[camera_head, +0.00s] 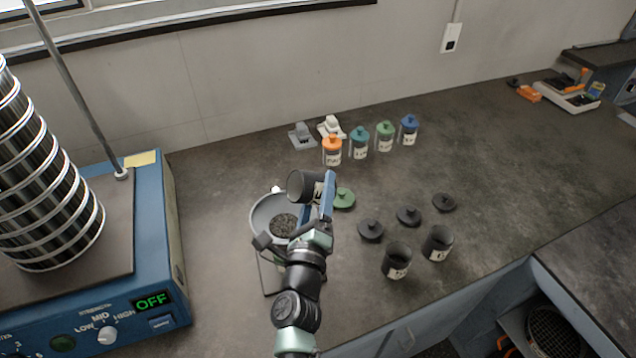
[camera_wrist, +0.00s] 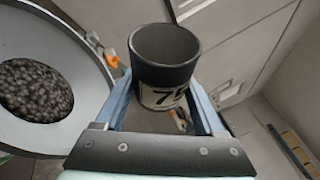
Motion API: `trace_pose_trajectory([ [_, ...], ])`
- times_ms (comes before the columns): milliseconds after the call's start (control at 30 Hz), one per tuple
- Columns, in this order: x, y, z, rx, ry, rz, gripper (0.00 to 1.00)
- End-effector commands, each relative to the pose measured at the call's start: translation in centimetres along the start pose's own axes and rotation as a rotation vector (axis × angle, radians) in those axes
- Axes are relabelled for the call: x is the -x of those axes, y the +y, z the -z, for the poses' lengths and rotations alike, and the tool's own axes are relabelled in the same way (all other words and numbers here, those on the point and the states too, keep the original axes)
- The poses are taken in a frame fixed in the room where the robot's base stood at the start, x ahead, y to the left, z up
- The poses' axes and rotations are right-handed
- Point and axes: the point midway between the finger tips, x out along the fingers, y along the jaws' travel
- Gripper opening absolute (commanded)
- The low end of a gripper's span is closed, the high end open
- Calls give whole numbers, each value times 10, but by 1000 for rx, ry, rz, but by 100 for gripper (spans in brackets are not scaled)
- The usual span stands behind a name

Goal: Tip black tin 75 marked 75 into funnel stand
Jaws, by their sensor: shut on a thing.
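The black tin (camera_head: 302,186), whose label reads 75 in the wrist view (camera_wrist: 165,72), is held between the two fingers of my gripper (camera_head: 324,198). In the head view it lies tilted over on its side, its mouth to the left, above the right rear rim of the funnel stand. The part of its inside that shows in the wrist view looks bare; its bottom is hidden. The grey funnel (camera_head: 262,213) holds a pile of dark granules (camera_head: 284,225), also seen in the wrist view (camera_wrist: 35,90). My arm hides part of the stand.
Two open black tins (camera_head: 397,262) (camera_head: 437,244) stand at right, with several black lids (camera_head: 409,216) behind them. A green lid (camera_head: 344,198) lies just right of the gripper. Several colour-lidded jars (camera_head: 359,143) stand behind. The sieve shaker (camera_head: 165,235) is at left.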

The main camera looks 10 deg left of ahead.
Motion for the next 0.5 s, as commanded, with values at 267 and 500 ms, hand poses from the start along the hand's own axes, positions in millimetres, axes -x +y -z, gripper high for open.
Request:
trace_pose_trajectory([
  [267,0,-3,-4,-123,56,-52,13],
  [500,1,1,-2,-232,105,-97,13],
])
